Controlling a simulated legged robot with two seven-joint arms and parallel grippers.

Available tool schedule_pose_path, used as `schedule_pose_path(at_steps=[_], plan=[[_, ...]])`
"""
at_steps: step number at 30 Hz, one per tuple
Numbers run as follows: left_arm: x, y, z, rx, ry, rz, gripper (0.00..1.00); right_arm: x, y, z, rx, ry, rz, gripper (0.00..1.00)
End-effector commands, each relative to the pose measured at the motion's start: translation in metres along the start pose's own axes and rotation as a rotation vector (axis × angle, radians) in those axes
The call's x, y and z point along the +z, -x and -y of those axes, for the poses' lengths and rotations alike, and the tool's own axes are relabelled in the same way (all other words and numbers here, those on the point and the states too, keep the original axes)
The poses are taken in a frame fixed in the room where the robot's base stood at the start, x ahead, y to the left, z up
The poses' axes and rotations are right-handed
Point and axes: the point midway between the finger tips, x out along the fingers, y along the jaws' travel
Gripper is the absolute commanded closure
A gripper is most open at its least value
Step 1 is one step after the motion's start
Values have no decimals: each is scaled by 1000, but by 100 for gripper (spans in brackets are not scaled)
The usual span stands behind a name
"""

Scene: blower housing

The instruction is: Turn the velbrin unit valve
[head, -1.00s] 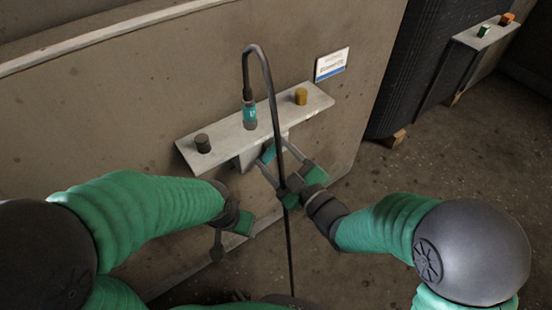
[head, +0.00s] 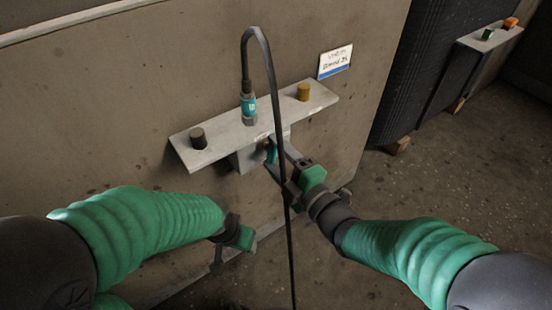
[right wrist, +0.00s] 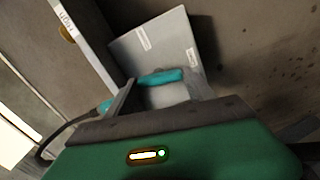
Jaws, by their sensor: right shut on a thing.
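The valve is a small teal handle (head: 271,153) on a pale grey box (head: 246,155) under a wall shelf. In the right wrist view the teal handle (right wrist: 160,77) lies across the space between my fingers, in front of the box (right wrist: 158,45). My right gripper (head: 274,158) is shut on the handle; its fingers and the hanging hose partly hide it in the head view. My left gripper (head: 232,245) hangs low at the left, apart from the valve; its jaw opening is unclear.
The shelf (head: 222,140) carries a dark knob (head: 198,138), a teal hose fitting (head: 249,108) and a yellow-brown knob (head: 303,92). A black hose (head: 276,100) arcs down across my right gripper. A wall label (head: 335,61) and another shelf (head: 480,40) stand farther right.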

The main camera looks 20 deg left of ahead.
Motion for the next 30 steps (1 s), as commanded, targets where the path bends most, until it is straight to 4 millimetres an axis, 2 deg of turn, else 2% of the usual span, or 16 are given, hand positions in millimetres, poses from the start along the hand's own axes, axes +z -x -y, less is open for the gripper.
schedule_pose_path(at_steps=[17, 18, 23, 30], plan=[[1, -4, 0, 0, 0, 0, 38, -2, 0, 5, -10, 39, -4, 79], [1, -4, 0, 0, 0, 0, 38, -2, 0, 5, -11, 38, -4, 37], [1, -4, 0, 0, 0, 0, 38, -2, 0, 4, -8, 39, -4, 16], [1, -3, 0, 0, 0, 0, 38, -1, 0, 2, -5, 39, -2, 16]])
